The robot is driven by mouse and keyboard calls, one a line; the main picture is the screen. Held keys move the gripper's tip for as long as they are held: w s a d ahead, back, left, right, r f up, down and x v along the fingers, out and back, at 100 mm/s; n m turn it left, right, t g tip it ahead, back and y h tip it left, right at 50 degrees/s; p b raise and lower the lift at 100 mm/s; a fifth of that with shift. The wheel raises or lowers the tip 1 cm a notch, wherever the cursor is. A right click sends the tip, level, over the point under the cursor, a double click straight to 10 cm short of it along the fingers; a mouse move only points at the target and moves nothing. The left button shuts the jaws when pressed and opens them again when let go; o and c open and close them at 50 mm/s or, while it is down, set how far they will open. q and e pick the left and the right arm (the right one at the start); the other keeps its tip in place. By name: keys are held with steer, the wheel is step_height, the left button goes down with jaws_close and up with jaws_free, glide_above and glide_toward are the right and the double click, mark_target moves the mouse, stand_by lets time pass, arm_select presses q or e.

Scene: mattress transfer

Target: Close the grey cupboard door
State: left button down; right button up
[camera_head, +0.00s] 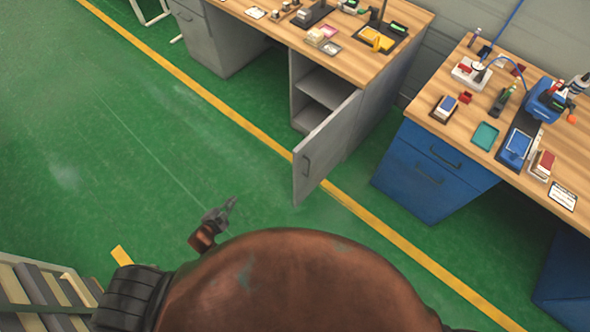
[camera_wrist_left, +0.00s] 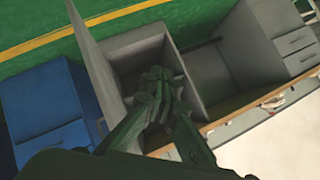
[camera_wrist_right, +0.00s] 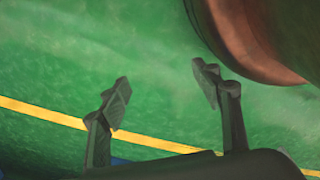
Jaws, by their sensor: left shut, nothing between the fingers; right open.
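The grey cupboard (camera_head: 343,118) stands under the wooden worktop, with its shelves in view. Its grey door (camera_head: 326,148) is swung wide open, out over the floor, with a handle on the face toward the left. My left gripper (camera_head: 233,202) is shut and empty, left of the door's free edge and apart from it. In the left wrist view my left gripper (camera_wrist_left: 162,78) shows in front of the open cupboard, and the door (camera_wrist_left: 95,52) stands to its left. My right gripper (camera_wrist_right: 162,83) is open and empty above the green floor; the head view does not show it.
A blue drawer cabinet (camera_head: 428,176) under a second wooden bench (camera_head: 478,140) stands right of the door. Small tools and boxes lie on both worktops. The green floor (camera_head: 150,150) left of the door is clear, crossed by a yellow line (camera_head: 235,118). A slatted stack (camera_head: 45,295) is at bottom left.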

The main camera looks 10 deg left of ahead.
arm_select(q)
steer(key=w+d+r+m+t+h+b, duration=0.3)
steer(key=w+d+r+m+h+b, duration=0.2)
steer(key=w+d+r+m+b, duration=0.4)
steer(key=s+d+r+m+g+h+b, duration=0.3)
steer(key=d+r+m+h+b, duration=0.4)
steer(key=d+b, duration=0.4)
arm_select(e)
step_height(320, 180, down, 14)
steer(key=g+p, duration=0.1)
steer(key=p, duration=0.1)
arm_select(q)
steer(key=m+b, duration=0.2)
steer(key=b, duration=0.2)
glide_above(295, 167)
steer(key=s, duration=0.3)
steer(key=shift+w+a, duration=0.1)
steer(key=shift+w, duration=0.15)
arm_select(e)
steer(key=w+a+r, duration=0.2)
steer(key=w+r, duration=0.3)
steer(key=r, duration=0.3)
steer(key=shift+w+a+r+m, duration=0.2)
steer(key=shift+w+a+m, duration=0.05)
steer(key=shift+w+m, duration=0.05)
